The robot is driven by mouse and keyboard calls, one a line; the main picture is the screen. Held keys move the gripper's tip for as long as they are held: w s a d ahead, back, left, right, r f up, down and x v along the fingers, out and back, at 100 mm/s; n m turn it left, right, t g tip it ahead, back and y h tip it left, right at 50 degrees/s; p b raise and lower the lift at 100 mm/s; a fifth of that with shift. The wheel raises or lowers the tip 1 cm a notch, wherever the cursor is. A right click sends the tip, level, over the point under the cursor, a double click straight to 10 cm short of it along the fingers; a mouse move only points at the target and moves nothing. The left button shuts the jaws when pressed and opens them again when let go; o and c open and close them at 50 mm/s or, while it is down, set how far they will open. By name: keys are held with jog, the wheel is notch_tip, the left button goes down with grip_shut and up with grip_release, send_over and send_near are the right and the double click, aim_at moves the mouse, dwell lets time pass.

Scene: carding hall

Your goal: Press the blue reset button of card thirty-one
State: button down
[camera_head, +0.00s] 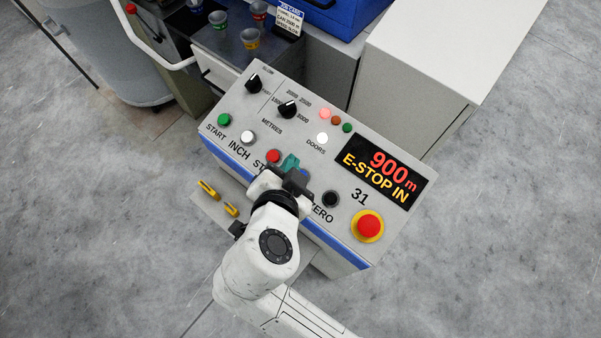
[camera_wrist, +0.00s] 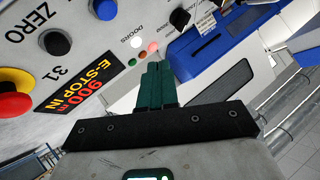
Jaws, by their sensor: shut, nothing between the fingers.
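The control panel of card 31 (camera_head: 300,100) slopes below my arm, with "31" printed on it. The shut fingers also show in the wrist view (camera_wrist: 157,68). Contact with the panel cannot be told.
A black ZERO button (camera_head: 331,199) and a red emergency stop on yellow (camera_head: 368,226) lie to the right. The display (camera_head: 385,177) reads "900 m E-STOP IN". Start (camera_head: 224,120) and inch (camera_head: 247,137) buttons lie left. Yellow-handled items (camera_head: 208,190) lie on a front ledge.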

jog(key=shift+f, duration=0.1)
jog(key=f+b, duration=0.1)
jog(key=f, duration=0.1)
jog(key=w+f+b, duration=0.1)
jog(key=f+b, duration=0.1)
jog(key=d+f+b, duration=0.1)
jog(key=f+b, duration=0.1)
jog(key=f, duration=0.1)
jog(key=shift+w+f, duration=0.1)
jog(key=shift+w, duration=0.1)
jog(key=shift+w+d+f+b, duration=0.2)
jog(key=shift+f+b, duration=0.4)
jog(key=shift+b, duration=0.15)
jog(key=shift+f, duration=0.15)
dwell(1.2)
jog(key=shift+w+f+b, duration=0.1)
jog(key=shift+f+b, duration=0.15)
jog(key=shift+b, duration=0.3)
jog(key=shift+d+f+b, duration=0.15)
jog(key=shift+f+b, duration=0.3)
dwell(0.5)
jog(key=shift+r, duration=0.15)
jog(key=shift+r+p, duration=0.6)
jog(key=shift+r, duration=0.15)
